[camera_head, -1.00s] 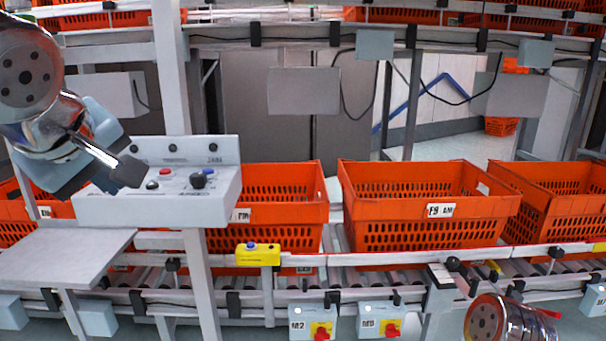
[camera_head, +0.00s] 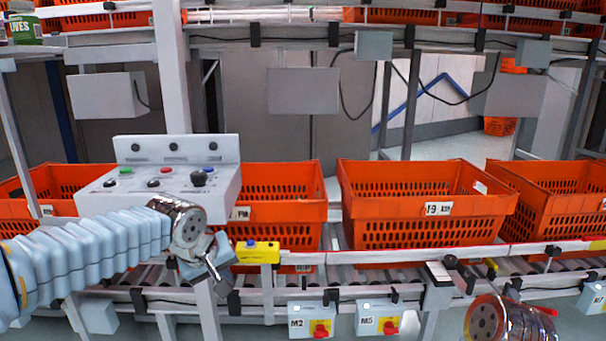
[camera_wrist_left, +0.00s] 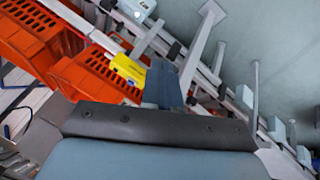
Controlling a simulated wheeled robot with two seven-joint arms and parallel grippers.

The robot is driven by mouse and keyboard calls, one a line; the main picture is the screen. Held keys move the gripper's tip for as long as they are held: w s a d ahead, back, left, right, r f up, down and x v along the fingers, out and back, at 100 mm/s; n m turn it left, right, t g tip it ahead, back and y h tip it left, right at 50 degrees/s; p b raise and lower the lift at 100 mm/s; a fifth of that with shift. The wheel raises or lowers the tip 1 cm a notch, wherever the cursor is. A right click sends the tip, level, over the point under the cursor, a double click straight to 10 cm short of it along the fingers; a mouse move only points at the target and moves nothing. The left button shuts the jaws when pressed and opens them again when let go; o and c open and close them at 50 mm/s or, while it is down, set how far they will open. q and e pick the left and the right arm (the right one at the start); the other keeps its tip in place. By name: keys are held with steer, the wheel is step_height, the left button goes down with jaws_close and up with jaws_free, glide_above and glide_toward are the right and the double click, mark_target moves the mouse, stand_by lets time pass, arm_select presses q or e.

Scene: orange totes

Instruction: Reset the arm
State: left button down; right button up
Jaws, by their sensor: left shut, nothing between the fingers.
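My left arm comes in from the left in the head view, in a pale blue ribbed sleeve. Its gripper (camera_head: 214,268) points down and to the right, in front of the conveyor frame and below the control panel (camera_head: 158,190). In the left wrist view the gripper's fingers (camera_wrist_left: 164,84) are shut together with nothing between them. At the bottom right of the head view the metal wrist of my right arm (camera_head: 497,318) shows; its gripper is out of the picture.
Orange totes (camera_head: 425,225) stand in a row on the roller conveyor (camera_head: 345,270). A yellow box with a blue button (camera_head: 258,254) sits on the rail right of my left gripper. Grey switch boxes (camera_head: 312,318) hang below.

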arm_select(q)
steer(key=s+d+f+m+g+h, duration=0.1)
steer(key=s+d+f, duration=0.1)
steer(key=f, duration=0.8)
steer(key=s+d+f+m+g+h, duration=0.1)
steer(key=s+d+f, duration=0.1)
steer(key=f, duration=0.8)
steer(key=s+d+f+m+g+h, duration=0.1)
steer(key=s+d+f+g, duration=0.1)
steer(key=f, duration=0.8)
steer(key=s+f+g, duration=0.1)
steer(key=s+f, duration=1.3)
steer(key=s, duration=0.3)
steer(key=shift+a+f+y, duration=0.3)
steer(key=shift+a+f, duration=0.05)
